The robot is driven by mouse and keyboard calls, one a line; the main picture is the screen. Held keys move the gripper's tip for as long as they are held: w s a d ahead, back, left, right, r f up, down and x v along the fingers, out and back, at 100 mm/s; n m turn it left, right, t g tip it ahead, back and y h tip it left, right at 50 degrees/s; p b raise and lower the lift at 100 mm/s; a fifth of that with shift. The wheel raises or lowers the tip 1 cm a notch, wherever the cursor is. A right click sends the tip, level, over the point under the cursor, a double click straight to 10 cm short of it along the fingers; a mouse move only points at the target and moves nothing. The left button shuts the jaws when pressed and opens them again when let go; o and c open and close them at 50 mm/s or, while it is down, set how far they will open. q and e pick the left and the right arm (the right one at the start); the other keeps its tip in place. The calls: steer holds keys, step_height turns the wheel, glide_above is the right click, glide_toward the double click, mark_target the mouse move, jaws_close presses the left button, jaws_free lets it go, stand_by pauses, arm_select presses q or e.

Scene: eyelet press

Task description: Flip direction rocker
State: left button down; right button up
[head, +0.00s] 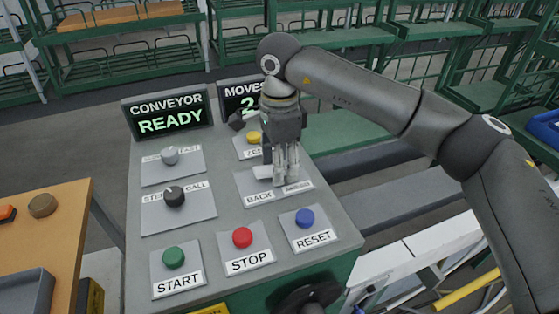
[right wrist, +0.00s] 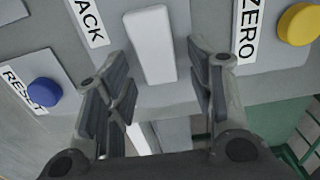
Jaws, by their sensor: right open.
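The direction rocker (head: 263,172) is a white bar on a grey plate (head: 244,185) labelled BACK at its left end. The label at its other end is partly covered by my gripper. In the right wrist view the rocker (right wrist: 151,45) lies between the lines of my two fingers. My right gripper (head: 287,178) is open and points down at the rocker's right part, hiding some of it. No finger clearly touches the rocker; the exact gap cannot be told. My left gripper is not in view.
The panel holds green START (head: 173,257), red STOP (head: 242,237) and blue RESET (head: 304,217) buttons, a yellow ZERO button (right wrist: 298,24), and two knobs (head: 174,196). Displays read CONVEYOR READY (head: 167,115) and MOVES (head: 240,98). A wooden table (head: 60,230) stands left.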

steer(key=c, duration=1)
steer(key=h, duration=0.2)
steer(key=a+t, duration=0.1)
steer(key=shift+s+r+h, duration=0.15)
steer(key=shift+r+h, duration=0.1)
steer(key=shift+h, duration=0.15)
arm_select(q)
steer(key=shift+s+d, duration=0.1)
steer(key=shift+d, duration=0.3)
arm_select(e)
steer(key=shift+h, duration=0.8)
steer(key=o, duration=1)
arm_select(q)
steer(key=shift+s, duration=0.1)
arm_select(e)
steer(key=v, duration=1.2)
steer(key=shift+s, duration=0.25)
